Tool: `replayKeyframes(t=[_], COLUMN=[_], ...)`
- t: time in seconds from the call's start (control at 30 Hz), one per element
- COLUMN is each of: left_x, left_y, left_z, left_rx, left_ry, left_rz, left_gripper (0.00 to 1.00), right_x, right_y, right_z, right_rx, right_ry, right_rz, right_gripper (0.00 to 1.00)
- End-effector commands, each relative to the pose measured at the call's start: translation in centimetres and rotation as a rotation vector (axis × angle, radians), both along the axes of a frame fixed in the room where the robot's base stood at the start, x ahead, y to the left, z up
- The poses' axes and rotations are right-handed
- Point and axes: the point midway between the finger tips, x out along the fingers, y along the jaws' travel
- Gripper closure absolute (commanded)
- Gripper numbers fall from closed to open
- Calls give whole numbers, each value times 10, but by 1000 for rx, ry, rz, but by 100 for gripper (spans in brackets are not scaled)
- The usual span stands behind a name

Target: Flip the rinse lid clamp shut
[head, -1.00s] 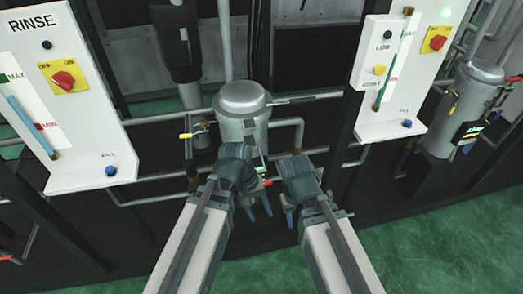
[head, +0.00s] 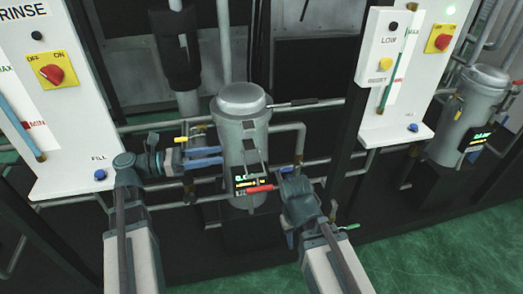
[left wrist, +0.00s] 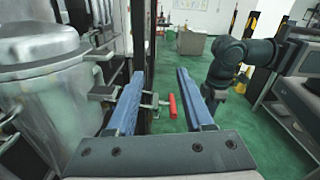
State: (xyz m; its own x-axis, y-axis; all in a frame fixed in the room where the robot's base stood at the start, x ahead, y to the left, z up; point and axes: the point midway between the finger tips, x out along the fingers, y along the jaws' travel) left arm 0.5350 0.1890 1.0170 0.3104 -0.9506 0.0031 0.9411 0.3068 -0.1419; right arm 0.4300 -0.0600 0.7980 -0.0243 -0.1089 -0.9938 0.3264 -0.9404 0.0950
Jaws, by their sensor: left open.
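The rinse canister (head: 240,150) is a grey metal cylinder in the middle of the head view. Its domed lid (head: 241,97) sits on top. Small grey plates (head: 249,143) are on the canister's front, probably clamp parts; their state is unclear. A dark-handled bar (head: 291,104) sticks out right of the lid. My left gripper (head: 221,156) is open and empty, its blue fingers pointing right beside the canister. In the left wrist view the canister (left wrist: 45,105) is left of the open fingers (left wrist: 160,75). My right gripper (head: 291,222) is low right of the canister; its jaws are unclear.
A red handle (head: 262,188) crosses low in front of the canister, by a lit display (head: 243,182). A yellow valve handle (head: 182,140) is near my left gripper. The RINSE panel (head: 52,110) and the LOW panel (head: 390,85) stand either side. Pipes run behind.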

Motion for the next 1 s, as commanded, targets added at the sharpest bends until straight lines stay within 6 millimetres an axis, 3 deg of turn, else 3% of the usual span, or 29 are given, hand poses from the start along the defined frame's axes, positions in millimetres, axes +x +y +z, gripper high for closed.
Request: replayKeyframes(t=[0.17, 0.7, 1.0], left_x=[4, 36, 42], left_y=[-17, -112, -131], left_z=[0, 0, 0], left_rx=[2, 3, 4], left_ry=[-1, -2, -2], left_rz=[-4, -4, -1], left_gripper=[48, 48, 48], right_x=[0, 0, 0], right_y=[0, 0, 0], right_z=[0, 0, 0], right_rx=[0, 0, 0], right_ry=[0, 0, 0], right_rz=[0, 0, 0], right_gripper=[65, 65, 65])
